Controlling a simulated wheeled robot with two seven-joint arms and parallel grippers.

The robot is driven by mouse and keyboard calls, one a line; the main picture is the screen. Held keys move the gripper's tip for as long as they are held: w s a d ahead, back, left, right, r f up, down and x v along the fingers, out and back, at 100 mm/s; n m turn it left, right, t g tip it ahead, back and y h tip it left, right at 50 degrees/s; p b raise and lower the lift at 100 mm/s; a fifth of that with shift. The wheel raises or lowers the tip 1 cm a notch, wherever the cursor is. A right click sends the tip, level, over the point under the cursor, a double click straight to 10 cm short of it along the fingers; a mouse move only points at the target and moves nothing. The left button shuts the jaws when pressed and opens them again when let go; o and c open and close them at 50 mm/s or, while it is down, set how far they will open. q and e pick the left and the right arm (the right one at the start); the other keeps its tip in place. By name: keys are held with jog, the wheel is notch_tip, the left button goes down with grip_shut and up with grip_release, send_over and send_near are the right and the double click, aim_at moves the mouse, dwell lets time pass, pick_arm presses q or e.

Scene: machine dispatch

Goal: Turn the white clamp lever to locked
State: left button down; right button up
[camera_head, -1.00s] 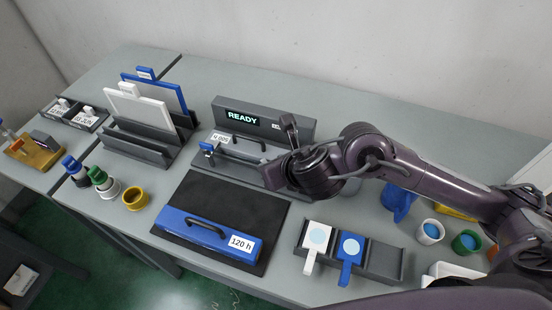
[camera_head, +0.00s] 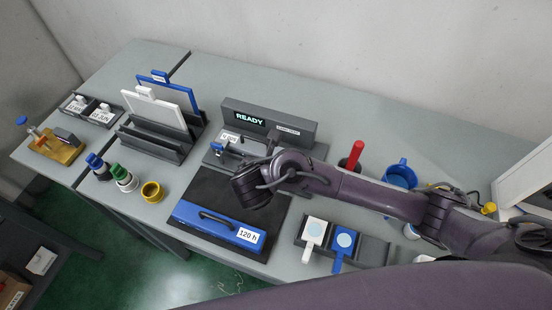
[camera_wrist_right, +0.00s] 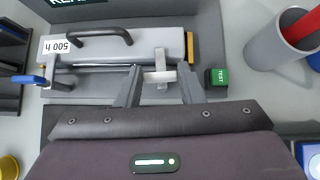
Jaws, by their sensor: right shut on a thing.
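The white clamp lever (camera_wrist_right: 160,76) shows in the right wrist view, in front of the pale grey cartridge (camera_wrist_right: 110,44) labelled 500 h, near its right end. A blue clamp lever (camera_wrist_right: 28,80) sits at the cartridge's left end and also shows in the head view (camera_head: 218,148). In the head view my right arm hides the white lever and the right fingertips. My left gripper is in neither current view.
A display housing (camera_head: 290,130) reading READY stands behind the cartridge. A green TEST button (camera_wrist_right: 216,76) is right of the lever. A blue 120 h cartridge (camera_head: 190,213) lies on a black mat in front. A grey cup (camera_wrist_right: 268,48) with a red item stands right.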

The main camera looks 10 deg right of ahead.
jog(key=shift+m+h+p, duration=0.3)
jog(key=shift+m+h, duration=0.1)
jog(key=shift+m, duration=0.1)
jog(key=o, duration=1)
jog(key=p+v, duration=0.1)
jog(key=v, duration=0.7)
jog(key=shift+w+r, duration=0.1)
jog(key=shift+w, duration=0.1)
